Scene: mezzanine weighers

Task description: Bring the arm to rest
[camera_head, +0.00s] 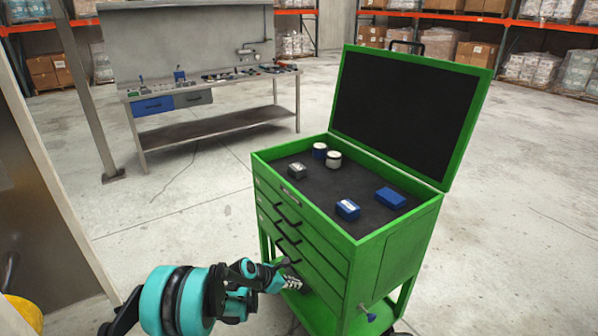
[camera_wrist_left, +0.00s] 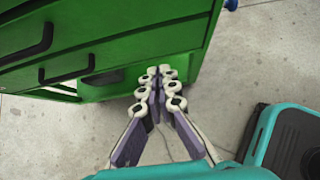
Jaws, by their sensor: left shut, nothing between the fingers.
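My left gripper (camera_head: 291,280) is in front of the green tool cart, low beside its drawer fronts. In the left wrist view the left gripper (camera_wrist_left: 160,80) has its fingertips together with nothing between them. My teal and black left arm comes in from the lower left in the head view. The green tool cart (camera_head: 395,255) stands with its lid raised, and its drawers with black handles also show in the left wrist view (camera_wrist_left: 125,50). In the wrist view a gap to the cart cannot be judged exactly. My right gripper does not show.
On the cart's dark top lie two blue boxes (camera_head: 391,197) (camera_head: 347,209), a small grey block (camera_head: 297,170) and two round cans (camera_head: 333,159) (camera_head: 319,150). A workbench (camera_head: 215,95) with tools stands behind on the left. Concrete floor (camera_head: 180,225) is clear between them.

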